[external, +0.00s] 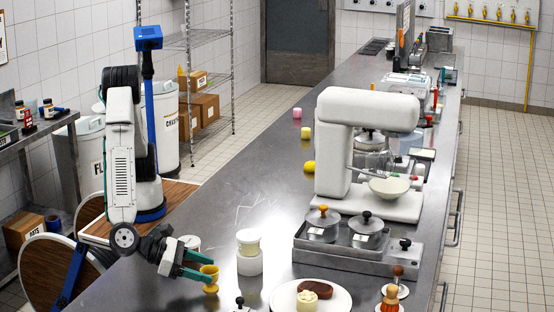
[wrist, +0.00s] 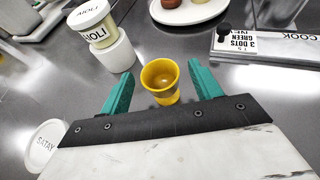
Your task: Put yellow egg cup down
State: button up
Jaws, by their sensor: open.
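The yellow egg cup (external: 210,279) stands upright on the steel counter near its left edge. In the wrist view the yellow egg cup (wrist: 161,80) sits between the two green fingers, and its inside looks empty. My gripper (external: 197,268) is open around the cup, low over the counter. In the wrist view my gripper (wrist: 163,88) shows a gap between each finger and the cup. The cup's base is partly hidden by the gripper's dark edge in the wrist view.
An aioli tub (wrist: 93,22) stands on a white round block (wrist: 112,55) close by. A satay lid (wrist: 46,145) lies to the left. A white plate (external: 335,300) with food and a grey condiment holder (external: 355,258) are to the right. A white mixer (external: 330,150) stands behind them.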

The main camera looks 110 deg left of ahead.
jog(key=v, duration=0.9)
jog(key=a+r+n+g+y, duration=0.1)
jog(key=a+r+n+g, duration=0.3)
jog(key=a, duration=0.6)
jog(key=a+r+n+g+y, duration=0.1)
jog(key=a+r+n+g, duration=0.1)
jog(key=a+n, duration=0.6)
jog(key=a+r+n+g, duration=0.2)
jog(key=a+r+n, duration=0.15)
jog(key=a, duration=0.95)
jog(key=s+a+n+g+h, duration=0.1)
jog(key=s+a+n+h, duration=0.2)
jog(key=s+a+n, duration=0.4)
jog(key=s+a+n+g+h, duration=0.2)
jog(key=s+a+n+h, duration=0.2)
jog(key=s+a+n, duration=0.3)
jog(key=s+n, duration=0.2)
jog(key=s, duration=0.3)
jog(key=shift+r, duration=0.2)
jog(key=shift+s+a, duration=0.1)
